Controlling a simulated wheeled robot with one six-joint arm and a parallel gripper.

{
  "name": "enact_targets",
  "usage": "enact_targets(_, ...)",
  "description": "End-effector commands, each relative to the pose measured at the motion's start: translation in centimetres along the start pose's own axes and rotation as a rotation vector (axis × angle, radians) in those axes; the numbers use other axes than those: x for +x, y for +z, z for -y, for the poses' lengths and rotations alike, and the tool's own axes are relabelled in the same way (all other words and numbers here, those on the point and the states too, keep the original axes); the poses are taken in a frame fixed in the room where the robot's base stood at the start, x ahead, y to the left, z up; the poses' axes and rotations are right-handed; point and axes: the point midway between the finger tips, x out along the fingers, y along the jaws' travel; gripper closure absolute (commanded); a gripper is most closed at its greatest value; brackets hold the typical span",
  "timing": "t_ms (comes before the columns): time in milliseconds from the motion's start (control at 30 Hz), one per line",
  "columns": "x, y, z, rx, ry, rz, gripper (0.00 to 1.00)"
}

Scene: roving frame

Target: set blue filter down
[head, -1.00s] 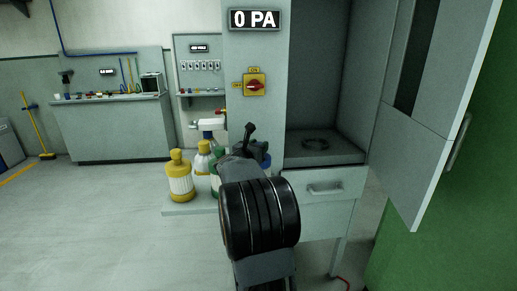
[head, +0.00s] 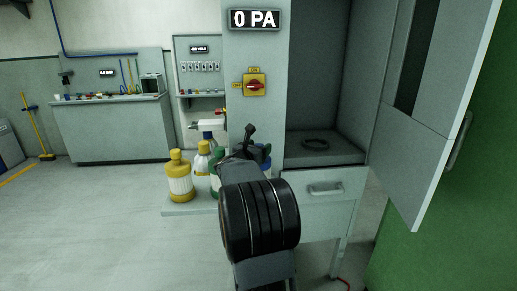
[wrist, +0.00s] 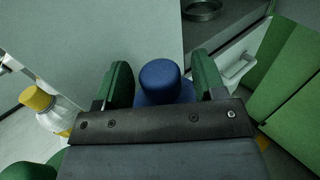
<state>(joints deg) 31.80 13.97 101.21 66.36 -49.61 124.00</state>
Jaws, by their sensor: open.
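The blue filter (wrist: 162,82) shows in the wrist view as a rounded blue top between the two green fingers of my gripper (wrist: 165,86). The fingers stand open on either side of it; whether either one touches it I cannot tell. The lower part of the filter is hidden by my gripper's body. In the head view only a bit of blue (head: 266,151) shows behind my wrist, at the shelf beside the cabinet. My own arm covers most of that spot.

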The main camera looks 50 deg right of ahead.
Motion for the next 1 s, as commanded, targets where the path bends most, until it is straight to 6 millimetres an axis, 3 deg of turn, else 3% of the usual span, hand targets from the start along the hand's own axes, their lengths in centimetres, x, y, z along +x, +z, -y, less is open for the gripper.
enact_targets(200,-0.4,0.4,-0.1,0.001,0.002,0.0,0.36)
enact_targets(700,-9.6,0.3,-0.1,0.001,0.003,0.001,0.36)
enact_targets(1000,-11.9,0.3,0.0,0.0,0.0,0.0,0.36)
